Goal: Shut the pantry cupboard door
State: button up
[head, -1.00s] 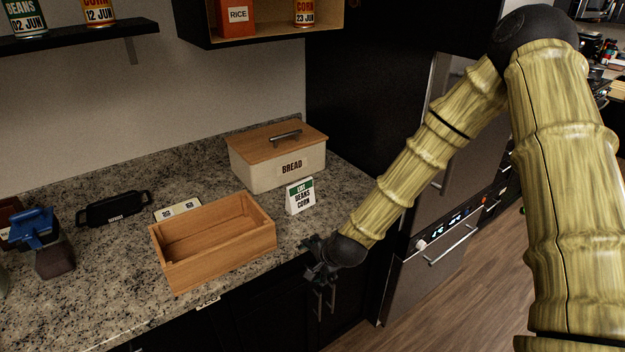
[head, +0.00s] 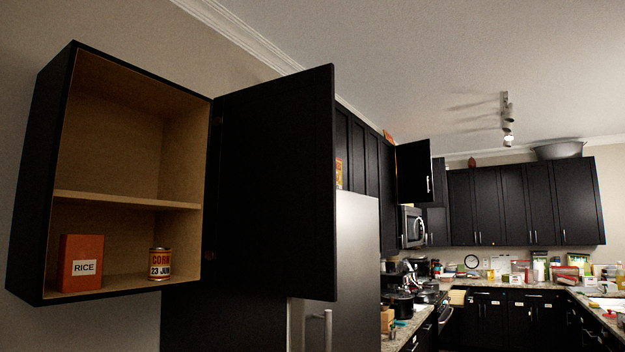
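The pantry cupboard (head: 58,190) hangs on the wall at the left, with its front open. Its black door (head: 275,185) stands wide open, hinged on the cupboard's right side and swung out to the right. An orange rice box (head: 80,262) and a corn can marked 23 JUN (head: 160,263) stand on the cupboard's bottom. The shelf above them (head: 125,200) is empty. My gripper is outside the head view now.
A steel fridge (head: 358,265) stands behind and right of the door. Another black cupboard door (head: 413,171) is open further back. Black wall cupboards (head: 525,202) and cluttered counters fill the far end. The space before the open cupboard looks clear.

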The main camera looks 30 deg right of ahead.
aim_at(271, 217)
jog(key=z, duration=2.45)
jog(key=i, duration=3.75)
jog(key=u, duration=3.95)
